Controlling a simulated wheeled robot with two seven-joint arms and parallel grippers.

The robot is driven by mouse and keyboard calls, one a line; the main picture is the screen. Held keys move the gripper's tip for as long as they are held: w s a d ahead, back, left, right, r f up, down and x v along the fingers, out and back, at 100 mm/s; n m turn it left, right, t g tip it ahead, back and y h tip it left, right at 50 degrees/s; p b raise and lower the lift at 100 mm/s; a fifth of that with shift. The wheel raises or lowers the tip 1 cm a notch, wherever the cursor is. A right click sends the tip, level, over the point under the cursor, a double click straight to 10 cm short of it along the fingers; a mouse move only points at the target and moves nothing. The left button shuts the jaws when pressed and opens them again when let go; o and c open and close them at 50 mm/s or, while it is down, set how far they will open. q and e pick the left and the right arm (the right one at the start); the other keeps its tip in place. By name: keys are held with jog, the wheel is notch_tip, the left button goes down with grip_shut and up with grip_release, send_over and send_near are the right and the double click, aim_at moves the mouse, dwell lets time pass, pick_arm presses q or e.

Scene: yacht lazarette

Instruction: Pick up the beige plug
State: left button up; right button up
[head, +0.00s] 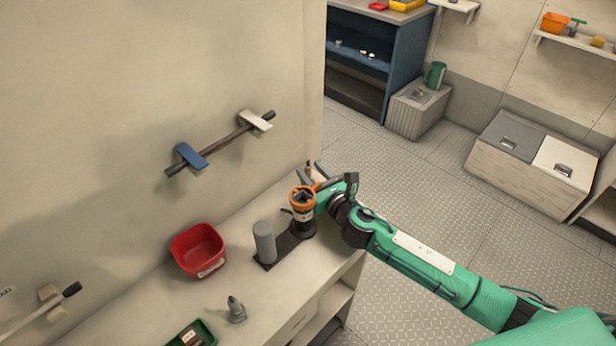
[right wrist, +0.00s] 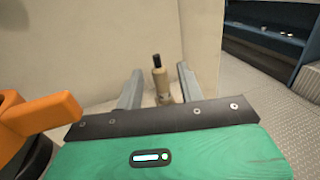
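The beige plug (right wrist: 161,84) stands upright on the bench top in the right wrist view, with a dark tip on top. In the head view it is a small beige shape (head: 309,168) at the far end of the bench, partly hidden by my gripper. My right gripper (head: 312,172) is open. In the right wrist view its two grey fingers (right wrist: 159,76) point toward the plug, one on each side with gaps between. The plug's lower end is partly hidden by the gripper's body. My left gripper is not in view.
An orange-topped device (head: 302,215) stands close beside my right gripper, on a dark base with a grey cylinder (head: 264,242). A red bin (head: 198,251), a grey plug-like piece (head: 236,311) and a green tray (head: 193,335) are nearer. The wall rises behind the bench.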

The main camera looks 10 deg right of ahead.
jog(key=shift+x, duration=1.1)
grip_shut()
jog(key=shift+r, duration=0.15)
